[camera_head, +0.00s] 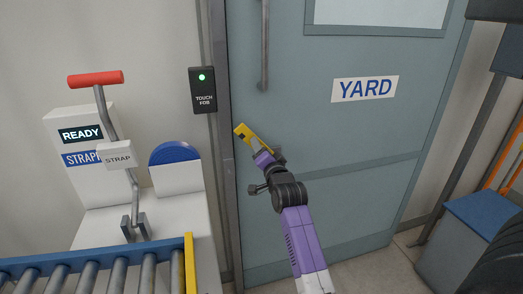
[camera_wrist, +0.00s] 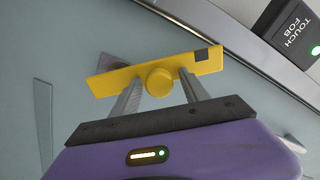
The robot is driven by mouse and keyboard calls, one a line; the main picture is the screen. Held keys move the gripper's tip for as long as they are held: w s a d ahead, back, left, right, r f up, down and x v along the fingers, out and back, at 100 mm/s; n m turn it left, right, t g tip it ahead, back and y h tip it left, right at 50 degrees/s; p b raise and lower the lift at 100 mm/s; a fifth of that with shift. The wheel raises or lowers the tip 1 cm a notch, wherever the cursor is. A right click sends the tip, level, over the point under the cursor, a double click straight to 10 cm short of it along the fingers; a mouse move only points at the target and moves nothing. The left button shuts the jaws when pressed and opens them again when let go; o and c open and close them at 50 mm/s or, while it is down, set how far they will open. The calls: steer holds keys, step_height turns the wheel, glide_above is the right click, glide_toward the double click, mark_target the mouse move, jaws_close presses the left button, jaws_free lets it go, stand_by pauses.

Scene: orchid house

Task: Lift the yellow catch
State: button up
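The yellow catch (camera_head: 248,134) is a flat bar on the left edge of the grey-blue YARD door (camera_head: 330,125), below the long handle. In the wrist view the catch (camera_wrist: 105,84) lies slanted across the picture, with a round yellow knob (camera_wrist: 159,82) at its middle and a dark square near its right end. My gripper (camera_wrist: 159,74) is open, its two grey fingers spread to either side of the knob. Contact cannot be told. In the head view my gripper (camera_head: 259,151) is at the catch and hides part of it.
A TOUCH FOB reader (camera_head: 203,90) with a green light is on the wall left of the door. A strapping machine with a red-handled lever (camera_head: 96,79) and a roller conveyor (camera_head: 100,274) stand at left. A blue-topped box (camera_head: 485,212) stands at right.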

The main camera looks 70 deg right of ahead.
steer(key=shift+a, duration=0.1)
steer(key=v, duration=0.7)
steer(key=shift+s+a, duration=0.15)
steer(key=shift+s, duration=0.15)
stand_by(0.4)
